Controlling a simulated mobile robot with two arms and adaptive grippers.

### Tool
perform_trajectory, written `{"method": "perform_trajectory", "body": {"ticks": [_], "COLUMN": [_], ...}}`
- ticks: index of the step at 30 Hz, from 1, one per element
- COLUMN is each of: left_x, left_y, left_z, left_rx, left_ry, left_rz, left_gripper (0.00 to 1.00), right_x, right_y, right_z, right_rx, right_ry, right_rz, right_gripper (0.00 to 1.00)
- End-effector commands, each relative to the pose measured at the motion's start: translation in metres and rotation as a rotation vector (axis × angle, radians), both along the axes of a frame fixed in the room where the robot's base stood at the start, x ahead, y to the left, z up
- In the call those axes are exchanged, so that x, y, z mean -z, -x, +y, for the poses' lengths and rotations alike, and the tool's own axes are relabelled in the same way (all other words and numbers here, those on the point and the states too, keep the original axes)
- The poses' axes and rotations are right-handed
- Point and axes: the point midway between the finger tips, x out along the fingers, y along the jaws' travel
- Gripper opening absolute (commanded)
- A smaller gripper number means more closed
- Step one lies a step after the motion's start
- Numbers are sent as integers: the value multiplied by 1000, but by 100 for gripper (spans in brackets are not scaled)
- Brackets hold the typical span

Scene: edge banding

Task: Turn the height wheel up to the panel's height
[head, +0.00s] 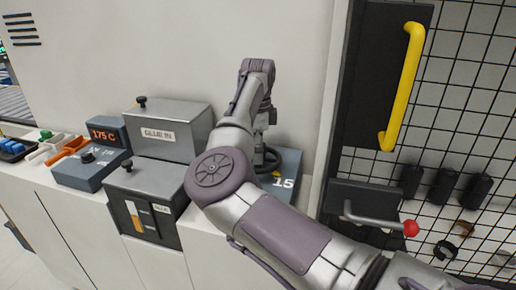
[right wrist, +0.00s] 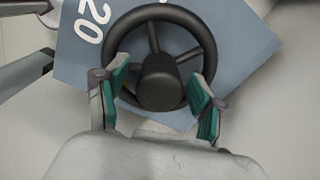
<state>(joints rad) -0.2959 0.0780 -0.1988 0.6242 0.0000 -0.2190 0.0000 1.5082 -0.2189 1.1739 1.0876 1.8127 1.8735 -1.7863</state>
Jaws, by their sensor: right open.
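The height wheel is a black handwheel with spokes and a round hub (right wrist: 161,80), mounted on a blue-grey plate marked "20" (right wrist: 93,20) in the right wrist view. My right gripper (right wrist: 158,97) is open, its green-padded fingers on either side of the hub and overlapping the lower rim; I cannot tell whether they touch it. In the head view my right arm hides most of the wheel (head: 271,158); its plate (head: 288,172) shows the number "15". No panel can be made out. My left gripper is not in view.
Left of the wheel stand a "GLUE IN" box (head: 172,125), a glue gauge box (head: 150,190) and a "175 C" control box (head: 90,172). At right are a yellow handle (head: 403,85) and a red-knobbed lever (head: 378,222).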

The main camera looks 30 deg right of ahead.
Motion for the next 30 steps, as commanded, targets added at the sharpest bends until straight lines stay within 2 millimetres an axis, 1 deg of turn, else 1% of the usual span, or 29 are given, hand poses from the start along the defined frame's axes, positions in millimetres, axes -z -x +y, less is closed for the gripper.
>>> {"method": "perform_trajectory", "body": {"ticks": [5,6,8,9,16,17,23,30], "left_x": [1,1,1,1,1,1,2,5], "left_y": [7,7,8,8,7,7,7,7], "left_z": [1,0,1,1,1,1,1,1], "left_rx": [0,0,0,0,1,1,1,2], "left_ry": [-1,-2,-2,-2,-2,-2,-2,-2], "left_rz": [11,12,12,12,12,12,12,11], "left_gripper": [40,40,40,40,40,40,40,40], "right_x": [0,0,0,0,0,0,0,1], "right_y": [0,0,0,0,0,0,0,-1], "right_z": [0,0,0,0,0,0,0,0], "right_rx": [0,-1,-1,-1,-1,-1,15,117], "right_ry": [0,0,0,0,-1,-1,-1,-2], "right_rz": [0,0,0,0,1,1,1,1], "right_gripper": [68,65,55,48,10,8,8,8]}}
